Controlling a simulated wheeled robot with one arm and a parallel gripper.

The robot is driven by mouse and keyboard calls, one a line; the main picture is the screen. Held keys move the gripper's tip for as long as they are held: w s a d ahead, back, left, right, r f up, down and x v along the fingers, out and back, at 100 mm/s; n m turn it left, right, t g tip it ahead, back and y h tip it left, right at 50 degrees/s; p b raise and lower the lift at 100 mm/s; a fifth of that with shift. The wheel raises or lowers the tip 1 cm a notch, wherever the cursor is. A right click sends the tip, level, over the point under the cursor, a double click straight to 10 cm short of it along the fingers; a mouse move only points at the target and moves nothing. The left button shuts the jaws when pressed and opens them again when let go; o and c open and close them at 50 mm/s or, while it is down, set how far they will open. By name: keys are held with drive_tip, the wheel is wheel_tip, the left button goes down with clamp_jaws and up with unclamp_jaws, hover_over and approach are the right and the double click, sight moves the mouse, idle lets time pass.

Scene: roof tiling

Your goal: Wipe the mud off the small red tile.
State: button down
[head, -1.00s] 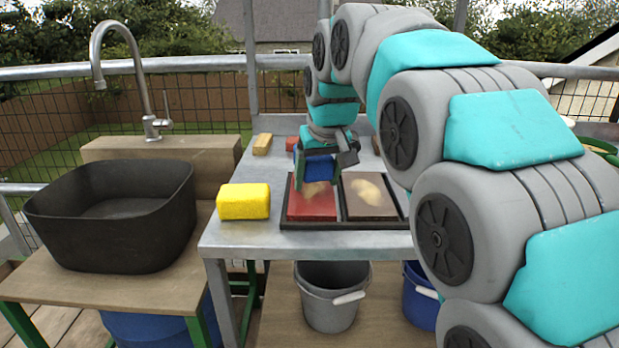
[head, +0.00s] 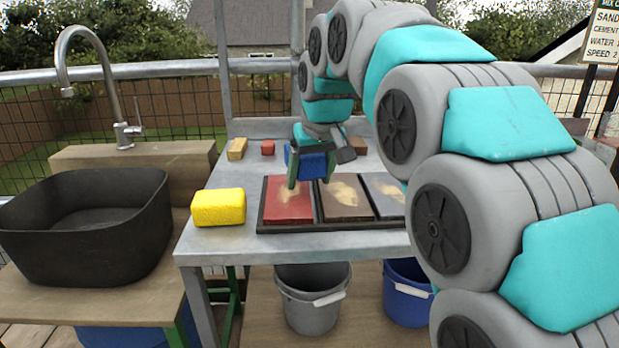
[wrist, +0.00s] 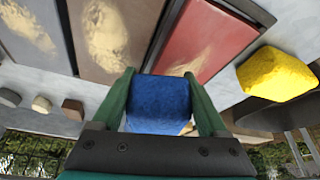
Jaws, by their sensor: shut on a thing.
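The red tile (head: 288,207) lies at the left end of a dark tray (head: 330,227) on the metal table, with a tan mud smear on its upper part. My gripper (head: 311,168) is shut on a blue sponge (head: 314,166), at the far edge of the tray near the red and brown tiles. The wrist view shows the sponge (wrist: 158,105) between the green fingers. I cannot tell whether it touches a tile.
A muddy brown tile (head: 343,203) and a muddy grey tile (head: 385,192) share the tray. A yellow sponge (head: 218,207) lies left of it. A black basin (head: 85,225) with a tap stands further left. Small blocks (head: 237,149) line the table's back. Buckets (head: 312,300) stand below.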

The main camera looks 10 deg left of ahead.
drive_tip(key=shift+r, duration=2.65)
drive_tip(key=shift+r, duration=0.15)
drive_tip(key=shift+r, duration=1.35)
